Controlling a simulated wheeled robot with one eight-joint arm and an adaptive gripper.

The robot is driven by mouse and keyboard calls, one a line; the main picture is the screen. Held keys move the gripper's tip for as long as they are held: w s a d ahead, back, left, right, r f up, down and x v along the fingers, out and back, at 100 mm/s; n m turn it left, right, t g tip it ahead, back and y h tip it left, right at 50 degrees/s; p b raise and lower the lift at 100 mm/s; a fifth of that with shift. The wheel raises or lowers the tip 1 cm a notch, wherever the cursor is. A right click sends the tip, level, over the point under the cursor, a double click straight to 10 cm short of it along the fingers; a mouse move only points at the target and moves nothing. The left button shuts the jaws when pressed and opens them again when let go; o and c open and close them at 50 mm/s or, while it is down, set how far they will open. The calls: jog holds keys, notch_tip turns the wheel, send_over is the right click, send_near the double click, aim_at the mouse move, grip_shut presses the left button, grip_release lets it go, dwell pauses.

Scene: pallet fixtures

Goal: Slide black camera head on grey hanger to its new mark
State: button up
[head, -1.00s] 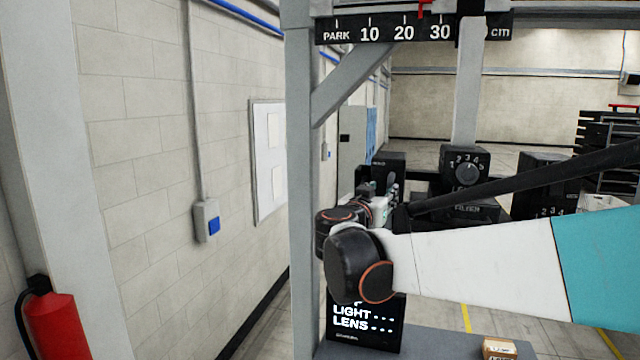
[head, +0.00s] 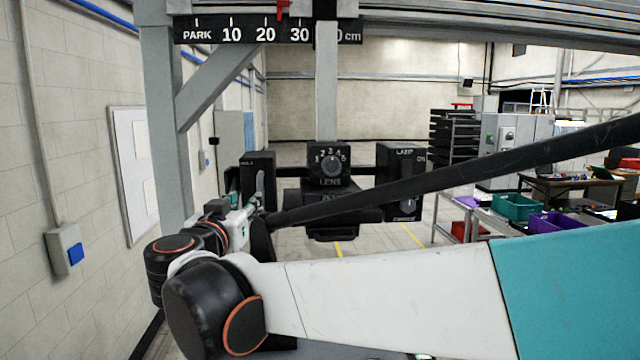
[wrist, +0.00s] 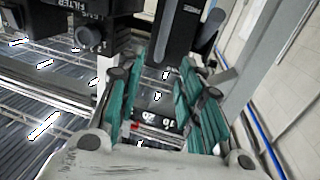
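The black camera head (head: 332,168), with a white-numbered dial, hangs from the grey hanger (head: 326,80) in the head view. The hanger stands just right of the 30 on the scale board (head: 232,33) and covers the number there. A red marker (head: 283,9) sits between 20 and 30. Black side blocks flank the head, one at left (head: 258,165) and one at right (head: 402,180). My gripper (head: 258,190) is by the left block. In the wrist view my gripper (wrist: 163,62) has its teal fingers apart, with a black block (wrist: 177,35) at their tips; contact is unclear.
A grey post with a diagonal brace (head: 165,120) stands left of the gripper. The black bar of my arm crosses in front of the right block. A table with teal and purple bins (head: 515,207) and a dark rack (head: 455,140) stand farther right.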

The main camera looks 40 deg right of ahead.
aim_at(260, 190)
jog(key=p+x, duration=0.2)
jog(key=x, duration=0.8)
jog(key=shift+w+d, duration=0.15)
jog(key=shift+d, duration=0.2)
jog(key=shift+w+d+r+p, duration=0.1)
jog(key=shift+w+d+p, duration=0.15)
jog(key=shift+p, duration=0.05)
jog(key=shift+w+d+f, duration=0.1)
jog(key=shift+w+d, duration=0.15)
jog(key=shift+w, duration=0.3)
jog(key=shift+w+d+f, duration=0.15)
jog(key=shift+w+d, duration=0.1)
jog(key=shift+w, duration=0.3)
jog(key=shift+s+r, duration=0.1)
jog(key=shift+s, duration=0.2)
jog(key=shift+w, duration=0.15)
jog(key=c, duration=0.4)
grip_shut()
